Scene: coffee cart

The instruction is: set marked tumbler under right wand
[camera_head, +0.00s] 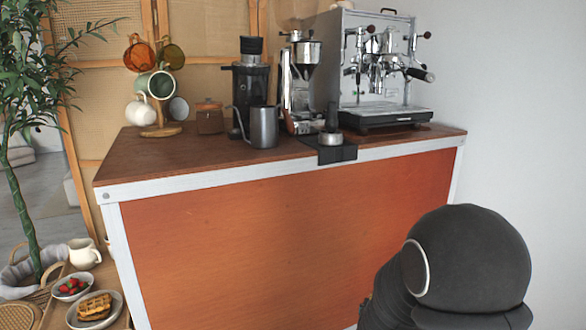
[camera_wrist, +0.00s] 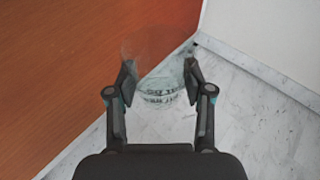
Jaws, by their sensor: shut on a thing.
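In the wrist view my gripper (camera_wrist: 159,74) is shut on a clear glass tumbler (camera_wrist: 158,92) with dark printed marks near its lower end. The fingers press on its two sides, and the floor shows through the glass. The tumbler is off the cart, over the marble floor beside the orange panel. In the head view the espresso machine (camera_head: 385,104) stands at the back right of the cart top. A thin wand (camera_head: 405,68) seems to hang on its right side, partly lost against the steel. My gripper and the tumbler are not seen in the head view.
The cart top (camera_head: 190,160) holds a mug tree (camera_head: 160,128), a grey pitcher (camera_head: 264,127), grinders (camera_head: 303,85) and a tamper on a black mat (camera_head: 335,151). A black portafilter handle (camera_head: 420,75) juts right from the machine. A white wall (camera_head: 520,110) closes the right side.

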